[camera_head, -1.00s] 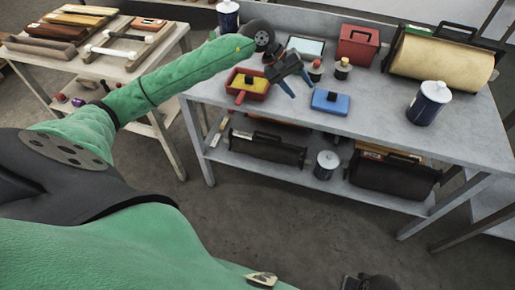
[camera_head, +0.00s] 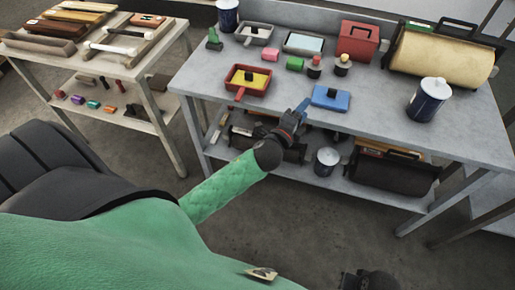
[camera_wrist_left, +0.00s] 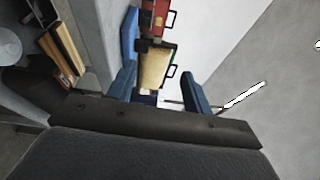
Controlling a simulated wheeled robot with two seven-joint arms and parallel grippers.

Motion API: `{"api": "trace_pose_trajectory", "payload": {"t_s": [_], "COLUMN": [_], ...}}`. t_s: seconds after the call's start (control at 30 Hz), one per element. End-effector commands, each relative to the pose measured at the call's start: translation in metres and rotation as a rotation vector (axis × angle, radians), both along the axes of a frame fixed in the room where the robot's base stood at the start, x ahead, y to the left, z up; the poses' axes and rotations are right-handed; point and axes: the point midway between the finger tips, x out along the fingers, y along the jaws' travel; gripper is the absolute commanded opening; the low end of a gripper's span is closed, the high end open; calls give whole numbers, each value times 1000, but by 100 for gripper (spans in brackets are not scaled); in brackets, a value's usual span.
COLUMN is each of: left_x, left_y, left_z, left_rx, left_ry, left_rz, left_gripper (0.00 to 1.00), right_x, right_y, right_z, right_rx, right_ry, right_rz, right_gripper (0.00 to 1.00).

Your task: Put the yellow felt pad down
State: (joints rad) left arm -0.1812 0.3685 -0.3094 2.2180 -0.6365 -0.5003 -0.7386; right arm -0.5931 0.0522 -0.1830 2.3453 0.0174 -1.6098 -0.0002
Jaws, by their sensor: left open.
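The yellow felt pad (camera_head: 262,79), with a dark grip on top, lies in the red tray (camera_head: 238,90) on the grey bench. My left gripper (camera_head: 303,108) is at the bench's front edge, to the right of the tray and apart from it. It is near the blue pad (camera_head: 331,97). In the left wrist view, the two blue fingers (camera_wrist_left: 160,88) are spread with nothing held between them; the yellow pad does not show there.
A wooden table (camera_head: 60,62) stands at the left. The bench's front middle is clear.

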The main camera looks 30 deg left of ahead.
Motion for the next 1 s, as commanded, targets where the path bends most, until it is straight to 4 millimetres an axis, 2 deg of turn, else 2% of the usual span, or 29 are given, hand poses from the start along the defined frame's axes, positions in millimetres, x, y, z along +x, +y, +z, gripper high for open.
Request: {"api": "trace_pose_trajectory", "payload": {"t_s": [0.03, 0.17, 0.27, 0.3, 0.43, 0.5, 0.6, 0.7, 0.8, 1.0], "left_x": [-15, -60, -107, -129, -204, -241, -283, -309, -320, -322], "left_y": [5, 16, 15, 13, -1, -11, -23, -30, -34, -34], "left_z": [-26, -91, -139, -156, -200, -214, -226, -230, -231, -231], "left_rx": [-124, -433, -653, -733, -960, -1048, -1133, -1177, -1195, -1196], "left_ry": [108, 388, 602, 688, 952, 1072, 1204, 1285, 1321, 1326], "left_rz": [60, 237, 388, 453, 669, 774, 898, 978, 1013, 1018], "left_gripper": [50, 50, 50, 50, 50, 50, 50, 50, 50, 50], "right_x": [0, 0, 0, 0, 0, 0, 0, 0, 0, 1], "right_y": [0, 0, 0, 0, 0, 0, 0, 0, 0, 0], "right_z": [0, 0, 0, 0, 0, 0, 0, 0, 0, 0], "right_rx": [0, 0, 0, 0, -1, -1, -1, -1, -1, -1], "right_ry": [0, 0, 0, 0, 0, 0, 0, 0, 0, -1], "right_rz": [0, 0, 0, 0, 0, 1, 1, 1, 1, 1], "right_gripper": [24, 24, 24, 24, 24, 24, 24, 24, 24, 24]}}
